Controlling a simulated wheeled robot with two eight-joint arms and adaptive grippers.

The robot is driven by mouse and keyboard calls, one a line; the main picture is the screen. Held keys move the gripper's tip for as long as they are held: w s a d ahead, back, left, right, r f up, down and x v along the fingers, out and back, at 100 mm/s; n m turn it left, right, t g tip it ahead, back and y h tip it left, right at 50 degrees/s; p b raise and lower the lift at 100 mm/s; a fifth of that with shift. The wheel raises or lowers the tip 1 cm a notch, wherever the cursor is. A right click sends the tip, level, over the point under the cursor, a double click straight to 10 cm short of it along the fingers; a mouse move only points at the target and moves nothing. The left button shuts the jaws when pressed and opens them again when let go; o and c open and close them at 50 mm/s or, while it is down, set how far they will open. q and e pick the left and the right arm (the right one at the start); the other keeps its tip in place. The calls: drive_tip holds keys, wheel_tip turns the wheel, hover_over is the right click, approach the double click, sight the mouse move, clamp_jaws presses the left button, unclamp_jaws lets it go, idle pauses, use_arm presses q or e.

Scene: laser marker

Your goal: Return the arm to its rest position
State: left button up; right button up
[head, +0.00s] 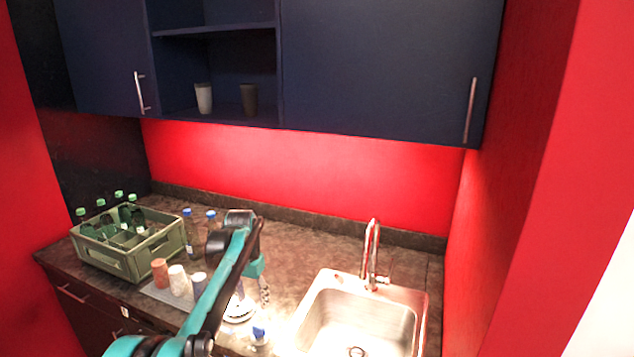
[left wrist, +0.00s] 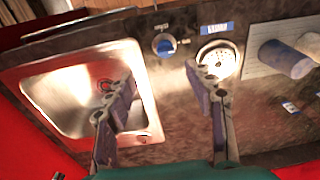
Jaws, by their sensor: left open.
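My left arm reaches in from the bottom of the head view over the counter and bends down at the wrist. My left gripper (head: 258,290) hangs above the counter, left of the sink. It also shows in the left wrist view (left wrist: 157,78), with its two fingers spread apart and nothing between them. The fingers partly cover the sink and the counter in that view. My right gripper is in neither view.
A steel sink (head: 372,312) with a faucet (head: 371,250) lies to the right. A blue-capped item (head: 259,333) stands close by. Cups (head: 178,280) stand on a tray at the left, near a green bottle crate (head: 112,262). Blue cabinets (head: 385,65) hang above.

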use_arm(q)
drive_tip(key=s+d+r+n+t+b, duration=0.2)
drive_tip(key=s+t+b, duration=0.15)
drive_tip(key=s, duration=1.65)
drive_tip(key=s+f+n+t+b, duration=0.1)
drive_tip(key=s+f+t+b, duration=0.1)
drive_tip(key=s+f, duration=0.7)
drive_tip(key=s+b, duration=0.1)
drive_tip(key=s, duration=0.4)
drive_tip(key=shift+d+f+n+t, duration=0.2)
drive_tip(key=shift+f+n+t, duration=0.1)
drive_tip(key=shift+f+t, duration=0.1)
